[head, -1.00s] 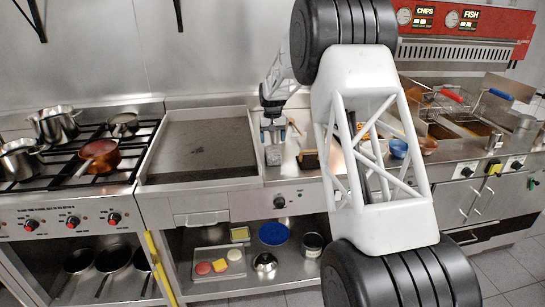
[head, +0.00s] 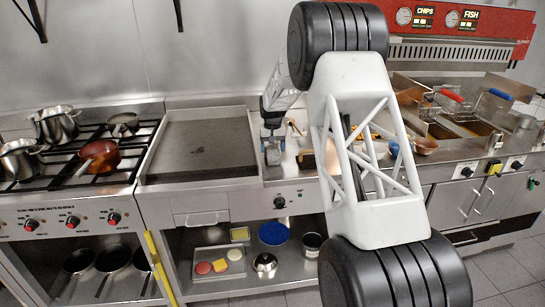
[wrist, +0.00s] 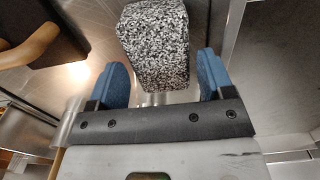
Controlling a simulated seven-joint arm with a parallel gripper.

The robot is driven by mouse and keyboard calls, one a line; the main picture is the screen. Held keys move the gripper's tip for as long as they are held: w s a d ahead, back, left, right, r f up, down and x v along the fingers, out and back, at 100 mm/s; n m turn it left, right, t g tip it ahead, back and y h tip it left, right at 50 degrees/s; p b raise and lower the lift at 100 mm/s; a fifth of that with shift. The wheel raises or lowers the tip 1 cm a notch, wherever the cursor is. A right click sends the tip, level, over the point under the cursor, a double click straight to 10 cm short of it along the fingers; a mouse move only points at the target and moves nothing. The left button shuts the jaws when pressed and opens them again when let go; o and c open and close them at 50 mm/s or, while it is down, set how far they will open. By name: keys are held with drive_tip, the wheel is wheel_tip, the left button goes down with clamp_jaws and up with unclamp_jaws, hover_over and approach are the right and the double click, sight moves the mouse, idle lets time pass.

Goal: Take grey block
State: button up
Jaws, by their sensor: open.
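The grey block (wrist: 155,45) has a speckled black-and-white surface. In the wrist view it lies at top centre, ahead of and between my blue fingertips. In the head view the grey block (head: 273,155) sits on the steel counter just right of the griddle. My gripper (head: 273,143) is right over it, pointing down. In the wrist view my gripper (wrist: 162,75) is open, with a finger on either side of the block's near end and gaps visible. Whether a finger touches the block I cannot tell.
A dark item with a wooden handle (wrist: 35,43) lies close on the left in the wrist view. The flat griddle (head: 200,145) is left of the block in the head view. A blue bowl (head: 394,149) and a copper-coloured bowl (head: 426,146) stand farther right, towards the fryers.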

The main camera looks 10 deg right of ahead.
sight(272, 150)
drive_tip(key=shift+f, duration=1.5)
drive_tip(key=shift+c, duration=0.4)
drive_tip(key=c, duration=0.8)
drive_tip(key=shift+r, duration=0.2)
drive_tip(key=shift+r, duration=0.55)
wheel_tip(272, 150, up, 2)
drive_tip(key=s, duration=0.5)
drive_tip(key=s+r, duration=0.1)
drive_tip(key=s, duration=1)
drive_tip(key=shift+d+r, duration=0.1)
drive_tip(key=shift+r, duration=0.15)
